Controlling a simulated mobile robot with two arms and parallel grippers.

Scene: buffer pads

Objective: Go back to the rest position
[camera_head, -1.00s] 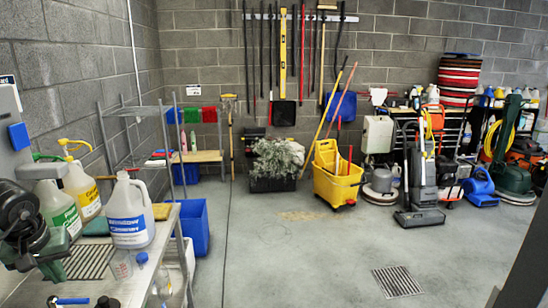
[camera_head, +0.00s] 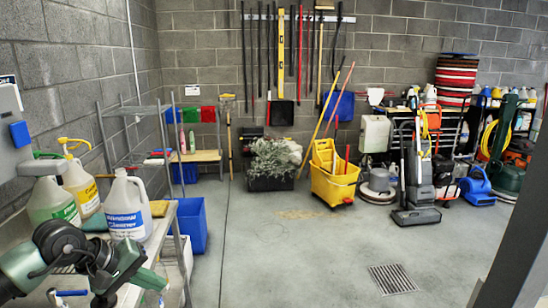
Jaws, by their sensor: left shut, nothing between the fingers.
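My left arm comes in from the lower left, green and dark grey. My left gripper (camera_head: 148,279) is shut and empty. It is over the near end of the steel work table (camera_head: 172,222) at the left wall, in front of a white jug with a blue label (camera_head: 125,208). My arm and gripper hide part of the tabletop and the small items on it. My right gripper does not show. A stack of red, white and dark buffer pads (camera_head: 457,75) stands far off at the right back.
A blue bin (camera_head: 192,225) is on the floor beside the table. A yellow mop bucket (camera_head: 333,185) and floor machines (camera_head: 417,180) line the back. The middle floor is clear, with a drain grate (camera_head: 392,279).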

